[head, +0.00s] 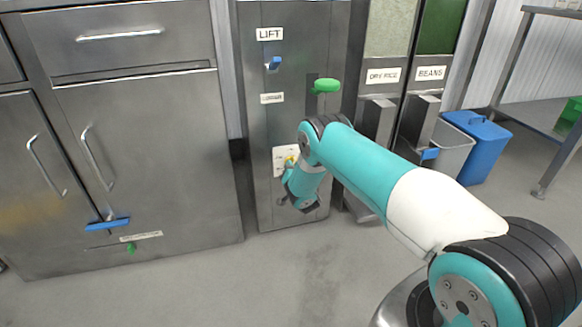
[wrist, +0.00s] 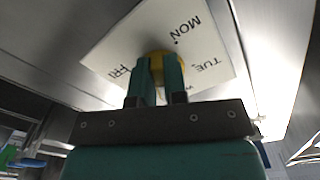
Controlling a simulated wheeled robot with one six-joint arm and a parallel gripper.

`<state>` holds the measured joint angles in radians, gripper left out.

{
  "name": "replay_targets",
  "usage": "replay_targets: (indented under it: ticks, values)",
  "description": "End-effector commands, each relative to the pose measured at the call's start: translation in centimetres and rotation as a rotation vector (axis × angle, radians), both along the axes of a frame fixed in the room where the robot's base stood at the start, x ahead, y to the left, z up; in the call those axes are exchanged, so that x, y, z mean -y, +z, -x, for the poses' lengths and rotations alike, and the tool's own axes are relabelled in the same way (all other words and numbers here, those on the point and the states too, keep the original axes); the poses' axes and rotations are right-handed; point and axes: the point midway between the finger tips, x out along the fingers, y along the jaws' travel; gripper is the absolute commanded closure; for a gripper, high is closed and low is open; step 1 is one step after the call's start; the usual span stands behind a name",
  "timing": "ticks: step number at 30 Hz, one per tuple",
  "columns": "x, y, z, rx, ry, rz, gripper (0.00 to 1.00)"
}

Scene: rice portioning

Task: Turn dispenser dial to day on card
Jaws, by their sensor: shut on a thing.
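The yellow dispenser dial (wrist: 158,54) sits in the middle of a white plate (wrist: 117,45) with day names around it. In the wrist view MON is at the top right, TUE at the right, FRI at the left, and part of a W shows lower right. A small dark mark lies by MON; I cannot tell where the dial points. My gripper (wrist: 159,68) is shut on the dial and hides part of it. In the head view my gripper (head: 291,166) is at the white plate (head: 280,155), low on the steel column. No separate day card is recognizable.
Above the plate are a blue switch (head: 272,63) under a LIFT label and a green knob (head: 326,86). DRY RICE and BEANS dispensers (head: 378,115) stand to the right, close to my arm. Steel cabinets (head: 150,150) are left; a blue bin (head: 480,145) is right. Floor in front is clear.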

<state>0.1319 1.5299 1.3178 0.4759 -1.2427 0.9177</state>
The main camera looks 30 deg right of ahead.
Motion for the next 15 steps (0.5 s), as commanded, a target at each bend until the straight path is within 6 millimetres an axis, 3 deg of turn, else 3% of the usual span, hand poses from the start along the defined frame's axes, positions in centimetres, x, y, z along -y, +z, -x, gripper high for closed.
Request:
replay_targets:
  ticks: [15]
  values:
    - [0.32, -0.16, 0.13, -0.136, 0.0, 0.471, 1.0]
